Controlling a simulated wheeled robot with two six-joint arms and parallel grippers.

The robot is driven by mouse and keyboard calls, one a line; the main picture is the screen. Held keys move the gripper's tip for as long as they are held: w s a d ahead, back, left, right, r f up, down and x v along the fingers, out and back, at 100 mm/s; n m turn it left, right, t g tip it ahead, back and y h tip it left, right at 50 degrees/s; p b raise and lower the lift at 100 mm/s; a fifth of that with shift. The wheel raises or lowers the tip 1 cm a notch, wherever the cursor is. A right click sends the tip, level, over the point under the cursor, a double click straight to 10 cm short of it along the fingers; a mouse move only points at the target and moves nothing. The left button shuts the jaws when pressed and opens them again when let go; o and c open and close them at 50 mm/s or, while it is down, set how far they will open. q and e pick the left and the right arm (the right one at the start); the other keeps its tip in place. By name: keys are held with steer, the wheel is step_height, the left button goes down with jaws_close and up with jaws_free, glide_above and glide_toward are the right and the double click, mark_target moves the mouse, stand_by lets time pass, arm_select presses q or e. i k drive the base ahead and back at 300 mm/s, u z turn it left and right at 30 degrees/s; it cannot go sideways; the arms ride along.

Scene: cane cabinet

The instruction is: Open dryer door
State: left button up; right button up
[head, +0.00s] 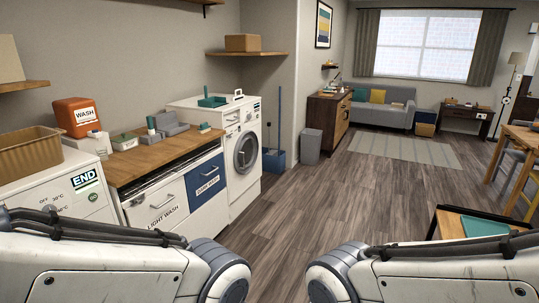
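A white front-loading machine (240,185) stands against the left wall beyond the wooden counter. Its round dark door (245,152) faces right and looks shut. A second white machine (30,199) with a green and black "END" label and temperature marks stands at the near left; only its upper part shows, and my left arm hides the rest. I cannot tell from labels which machine is the dryer. Both my arms cross the bottom of the head view, but neither gripper shows.
Between the machines, a wooden counter (160,155) tops the "LIGHT WASH" drawer (157,203) and blue "DARK WASH" drawer (206,181). A grey bin (311,146) and blue bucket (274,161) stand beyond. A low table (448,224) is at right. The middle floor is clear.

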mark_target(241, 140)
steer(key=u, duration=0.05)
steer(key=i, duration=2.2)
steer(key=u, duration=0.25)
steer(key=i, duration=2.1)
steer(key=u, duration=0.1)
